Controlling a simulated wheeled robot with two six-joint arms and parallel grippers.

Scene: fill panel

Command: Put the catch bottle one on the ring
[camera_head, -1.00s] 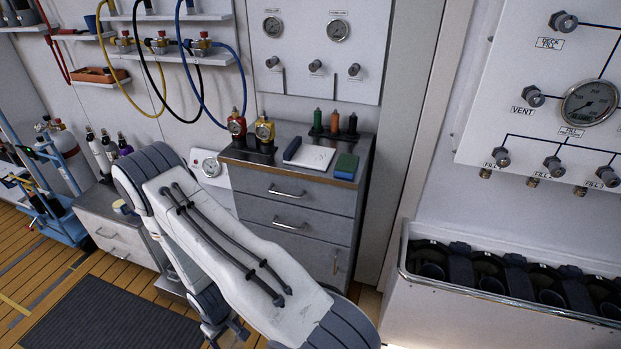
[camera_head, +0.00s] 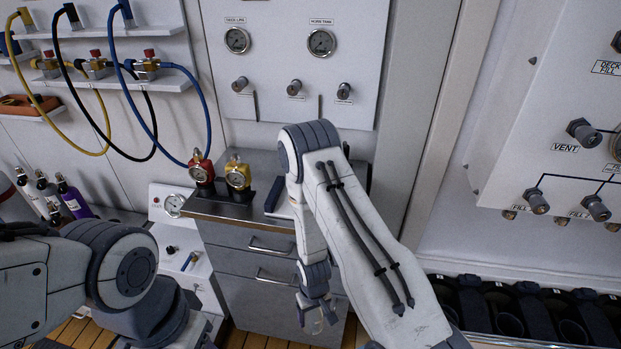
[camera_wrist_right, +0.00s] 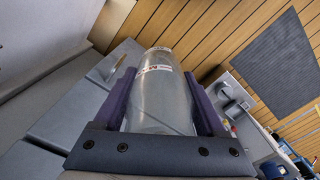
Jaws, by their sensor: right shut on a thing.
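The catch bottle (camera_wrist_right: 163,97) is a clear, rounded bottle with a small printed label. In the right wrist view it lies between the two dark fingers of my right gripper, which is shut on it. In the head view my right gripper (camera_head: 316,312) hangs low in front of the grey drawer cabinet. Only a small, pale part of the bottle shows there. My left arm comes in from the left, but its gripper is not in view. I cannot make out the ring for certain in these frames.
The drawer cabinet (camera_head: 245,262) carries a red gauge regulator (camera_head: 201,172) and a yellow one (camera_head: 238,175). A white panel with a gauge (camera_head: 174,205) stands left of it. A trough with dark cylinder wells (camera_head: 510,318) is at right. Hoses hang at upper left.

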